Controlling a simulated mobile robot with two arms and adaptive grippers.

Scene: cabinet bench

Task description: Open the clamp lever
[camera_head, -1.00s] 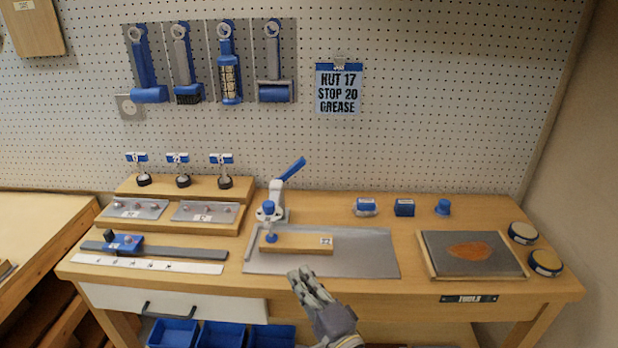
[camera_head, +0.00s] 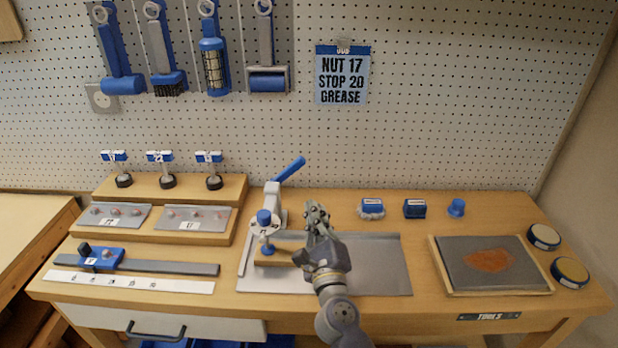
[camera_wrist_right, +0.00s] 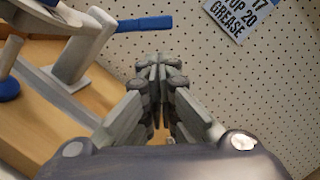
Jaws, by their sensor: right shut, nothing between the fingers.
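The toggle clamp (camera_head: 269,221) stands on the metal plate at the bench's middle. Its lever (camera_head: 289,170) has a blue handle tilted up to the right, and its blue-tipped foot rests on a wooden block (camera_head: 272,259). My right gripper (camera_head: 314,208) is shut and empty, just right of the clamp and below the blue handle, apart from it. In the right wrist view the blue handle (camera_wrist_right: 143,23) reaches in from the upper left, beyond the shut fingers (camera_wrist_right: 158,62). My arm hides the block's right part. My left gripper is not in view.
The metal plate (camera_head: 390,270) is clear right of my arm. Blue-topped small items (camera_head: 414,208) stand behind it. A framed grey board (camera_head: 490,262) and round tins (camera_head: 570,271) are at right. A stepped wooden stand (camera_head: 240,190) is close left of the clamp.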

